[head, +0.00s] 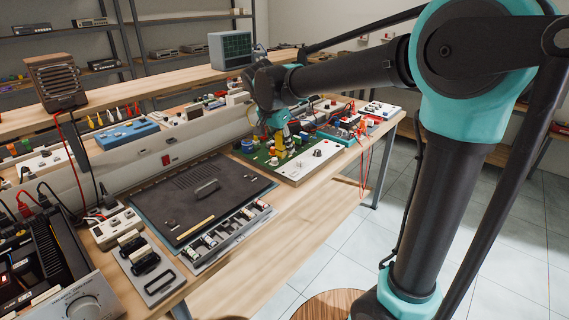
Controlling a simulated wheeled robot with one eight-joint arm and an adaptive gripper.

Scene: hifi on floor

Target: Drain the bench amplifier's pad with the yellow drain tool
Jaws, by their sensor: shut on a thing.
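My gripper (278,121) is over the green circuit board at the far right part of the bench, pointing down. It is shut on the yellow drain tool (281,140), which stands roughly upright below the jaws. The bench amplifier appears to be the open unit with the green board (262,158) and a pale front panel (308,161) with a dark knob. The tool's lower end is over or at the board. I cannot tell whether it touches a pad. The pad itself is too small to make out or is hidden by the tool and gripper.
A dark mat (165,190) with a handled block lies left of the board. A tray of small parts (225,238) stands along the front edge. A black finned unit (70,255) is at lower left. Red leads (366,150) hang off the right end. A raised shelf runs behind.

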